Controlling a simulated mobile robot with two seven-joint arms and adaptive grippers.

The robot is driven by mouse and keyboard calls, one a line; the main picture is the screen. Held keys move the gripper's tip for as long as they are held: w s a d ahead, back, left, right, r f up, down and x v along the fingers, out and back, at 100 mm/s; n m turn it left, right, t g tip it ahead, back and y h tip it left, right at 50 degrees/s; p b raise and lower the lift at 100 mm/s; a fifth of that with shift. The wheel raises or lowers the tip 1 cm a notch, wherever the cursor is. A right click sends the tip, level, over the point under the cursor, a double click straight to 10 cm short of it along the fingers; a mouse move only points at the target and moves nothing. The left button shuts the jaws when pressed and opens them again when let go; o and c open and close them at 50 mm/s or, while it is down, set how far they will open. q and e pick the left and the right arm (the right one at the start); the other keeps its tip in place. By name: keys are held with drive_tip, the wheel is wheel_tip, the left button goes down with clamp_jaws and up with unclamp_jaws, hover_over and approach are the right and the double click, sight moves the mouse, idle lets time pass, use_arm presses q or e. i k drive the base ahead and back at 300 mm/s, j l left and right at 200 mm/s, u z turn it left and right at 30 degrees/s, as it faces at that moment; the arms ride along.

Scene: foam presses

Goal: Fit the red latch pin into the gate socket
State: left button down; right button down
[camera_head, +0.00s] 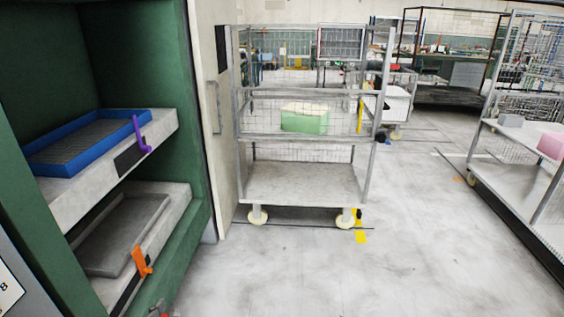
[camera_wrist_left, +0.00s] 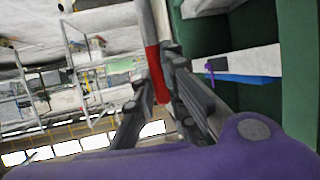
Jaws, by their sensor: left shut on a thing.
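The red latch pin (camera_wrist_left: 156,75) shows in the left wrist view as a red section in line with a grey rod. My left gripper (camera_wrist_left: 160,88) is shut on it, with one dark finger on each side. In the head view only a small grey and red piece shows at the bottom edge, beside the green cabinet's lower front; I cannot tell which part it is. I cannot make out the gate socket in either view. My right gripper is in neither view.
The green cabinet (camera_head: 195,238) at left holds a blue tray (camera_head: 88,133) with a purple handle and a grey tray (camera_head: 120,235) with an orange handle. A wire cart (camera_head: 303,185) carries a green box (camera_head: 305,121). A shelf rack stands at right. The middle floor is clear.

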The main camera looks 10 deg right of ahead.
sight(382, 141)
drive_tip(key=i+l+z, duration=0.1)
drive_tip(key=l+z, duration=0.25)
drive_tip(key=i+l+z, duration=0.1)
drive_tip(key=z, duration=0.25)
drive_tip(key=i+l+z, duration=0.55)
drive_tip(key=i+z, duration=0.15)
drive_tip(key=i+l+z, duration=0.1)
drive_tip(key=i+z, duration=0.3)
drive_tip(key=i+l+u, duration=0.15)
drive_tip(key=i+u, duration=0.25)
drive_tip(key=i+l+u, duration=0.25)
drive_tip(key=i+u, duration=0.15)
drive_tip(key=i+l+u, duration=0.95)
drive_tip(key=l, duration=0.2)
drive_tip(key=l+u, duration=0.15)
drive_tip(key=l, duration=0.2)
